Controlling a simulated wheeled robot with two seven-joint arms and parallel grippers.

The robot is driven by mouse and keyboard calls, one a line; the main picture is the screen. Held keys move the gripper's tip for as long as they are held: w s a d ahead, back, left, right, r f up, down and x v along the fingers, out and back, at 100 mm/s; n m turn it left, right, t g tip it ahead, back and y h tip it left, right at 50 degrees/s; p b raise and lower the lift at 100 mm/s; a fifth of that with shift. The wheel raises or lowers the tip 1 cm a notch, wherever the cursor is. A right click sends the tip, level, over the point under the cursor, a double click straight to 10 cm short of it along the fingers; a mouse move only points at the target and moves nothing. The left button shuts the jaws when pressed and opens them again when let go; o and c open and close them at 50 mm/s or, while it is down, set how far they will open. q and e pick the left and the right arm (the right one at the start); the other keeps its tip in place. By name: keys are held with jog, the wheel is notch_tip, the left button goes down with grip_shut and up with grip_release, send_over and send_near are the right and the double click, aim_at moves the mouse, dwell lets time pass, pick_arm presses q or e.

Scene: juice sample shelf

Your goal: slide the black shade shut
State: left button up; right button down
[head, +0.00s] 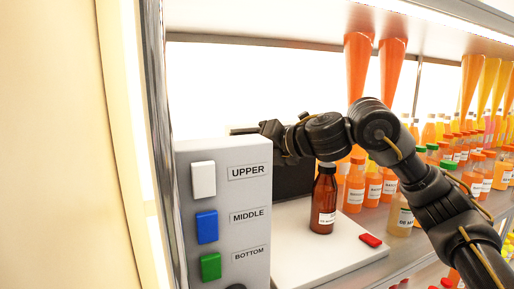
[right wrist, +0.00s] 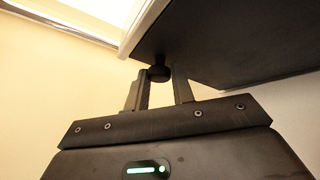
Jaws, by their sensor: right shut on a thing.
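The black shade (right wrist: 235,45) shows in the right wrist view as a flat dark panel at the upper right. Its small round black knob (right wrist: 158,73) sits near the panel's corner. My right gripper (right wrist: 158,90) has its two fingers closed on either side of this knob. In the head view a dark panel (head: 293,180), likely the shade, stands behind the grey box and the brown bottle, partly hidden by my right arm. My right gripper (head: 268,130) is above the grey box's top edge, its fingertips hard to make out. My left gripper is not in view.
A grey box (head: 225,155) has white, blue and green buttons labelled UPPER, MIDDLE and BOTTOM. A brown bottle (head: 323,205) stands upright on a white platform (head: 290,255), with a red piece (head: 370,240) near it. Several juice bottles (head: 356,185) fill the shelf at right.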

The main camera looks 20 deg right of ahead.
jog(key=c, duration=1.5)
grip_release()
jog(key=shift+a, duration=0.15)
jog(key=o, duration=0.3)
jog(key=shift+a, duration=0.1)
jog(key=shift+b+v, duration=1.65)
jog(key=shift+v, duration=3.85)
